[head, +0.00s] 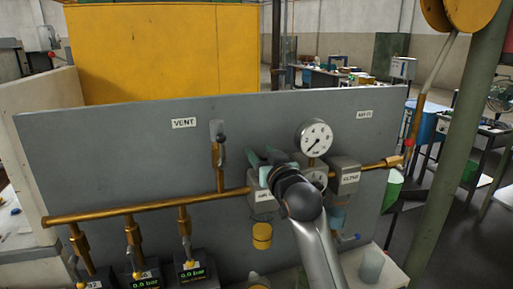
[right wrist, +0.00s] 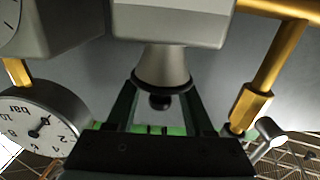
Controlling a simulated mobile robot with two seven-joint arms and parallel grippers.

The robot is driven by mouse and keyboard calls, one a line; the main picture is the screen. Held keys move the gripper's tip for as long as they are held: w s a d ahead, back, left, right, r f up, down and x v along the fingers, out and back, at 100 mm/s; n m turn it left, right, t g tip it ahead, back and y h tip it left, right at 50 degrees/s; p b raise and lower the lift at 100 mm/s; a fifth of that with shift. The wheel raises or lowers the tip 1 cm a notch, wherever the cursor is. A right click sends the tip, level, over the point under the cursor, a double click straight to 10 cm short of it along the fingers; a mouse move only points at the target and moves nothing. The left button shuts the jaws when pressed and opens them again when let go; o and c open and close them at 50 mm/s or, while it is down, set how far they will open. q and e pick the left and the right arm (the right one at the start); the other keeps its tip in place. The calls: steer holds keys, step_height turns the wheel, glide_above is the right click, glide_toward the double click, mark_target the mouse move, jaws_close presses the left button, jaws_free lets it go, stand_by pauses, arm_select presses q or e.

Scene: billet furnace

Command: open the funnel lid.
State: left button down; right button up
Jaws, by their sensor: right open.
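The funnel (right wrist: 161,62) is a grey cone on a grey box; this view looks upside down, so the wide end faces down. A dark rim, which looks like the lid (right wrist: 141,86), closes the wide end, with a black knob (right wrist: 160,102) in its middle. My right gripper (right wrist: 160,92) is open, one dark finger on each side of the rim and knob. I cannot tell whether they touch. In the head view the right gripper (head: 264,159) is above the labelled grey box (head: 260,197), and it and my arm hide the funnel. My left gripper is out of view.
A pressure gauge (head: 314,138) stands close right of the gripper. A brass pipe (head: 130,210) runs along the grey panel (head: 90,135), with the vent valve (head: 218,160) to the left. A second grey box (head: 345,173) is on the right.

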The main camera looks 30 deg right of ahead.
steer(key=shift+w, duration=0.25)
jaws_close()
stand_by(0.4)
